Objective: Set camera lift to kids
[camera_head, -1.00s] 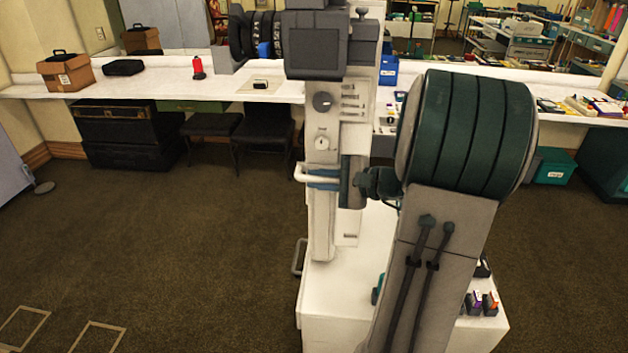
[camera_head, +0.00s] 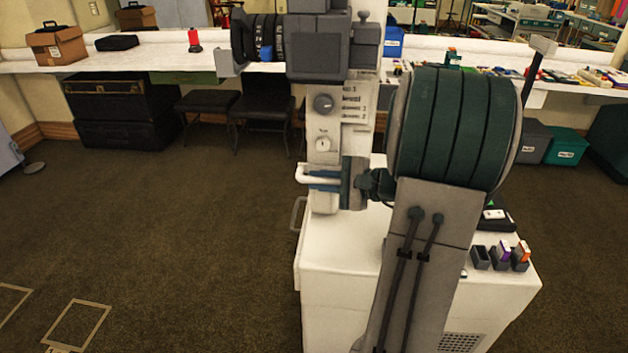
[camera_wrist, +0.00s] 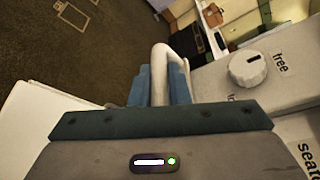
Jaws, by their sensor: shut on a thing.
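The camera lift is a white column (camera_head: 322,198) with a dark camera head (camera_head: 318,50) on top, standing on a white cabinet (camera_head: 345,245). My gripper (camera_head: 328,180) is shut on the lift's white handle (camera_head: 308,170). In the wrist view the blue fingers (camera_wrist: 158,88) sit on both sides of the handle (camera_wrist: 160,60). A white knob (camera_wrist: 249,68) beside it has a dark mark near the word "free" (camera_wrist: 281,63); it shows in the head view (camera_head: 323,144) too. A label starting "seate" (camera_wrist: 308,155) is partly cut off. The column's scale labels (camera_head: 352,95) are too small to read.
Small coloured items (camera_head: 502,254) sit on the cabinet's right side. A grey rail (camera_head: 297,215) sticks out at its left. A long white counter (camera_head: 170,62) with chairs (camera_head: 262,110) runs behind. The carpet (camera_head: 160,220) at left is clear.

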